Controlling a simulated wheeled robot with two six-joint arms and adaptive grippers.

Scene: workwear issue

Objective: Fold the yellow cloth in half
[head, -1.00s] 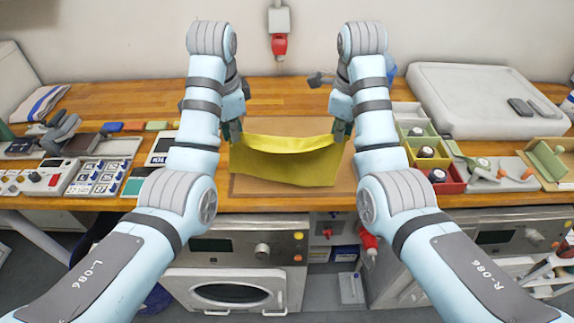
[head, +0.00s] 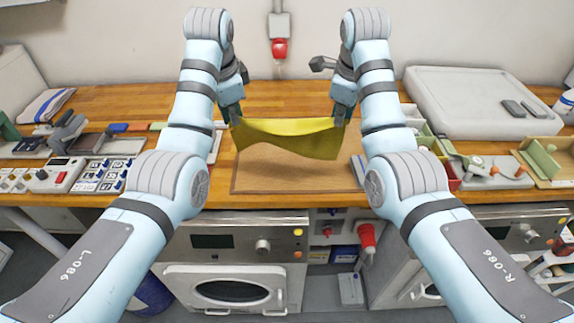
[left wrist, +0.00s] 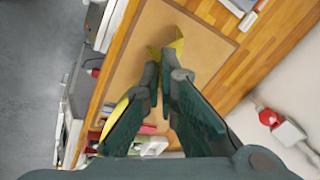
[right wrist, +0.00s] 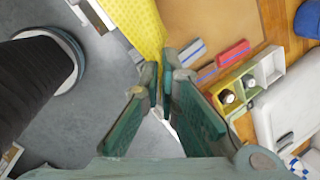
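The yellow cloth (head: 290,138) hangs between my two grippers, its top edge sagging in the middle. My left gripper (head: 235,117) is shut on its upper left corner, and my right gripper (head: 340,116) is shut on its upper right corner. The cloth hangs over the back part of a brown mat (head: 290,180); I cannot tell whether its lower edge touches the mat. In the left wrist view, yellow cloth (left wrist: 174,47) shows at the closed fingertips. In the right wrist view, the cloth (right wrist: 142,25) stretches away from the fingertips. The pinched corners are mostly hidden by the fingers.
The front of the mat is bare. A label device (head: 62,172) and key blocks stand at the left. Small coloured bins (right wrist: 232,95) and a large grey case (head: 480,100) are at the right. A red plug (head: 279,48) hangs on the back wall.

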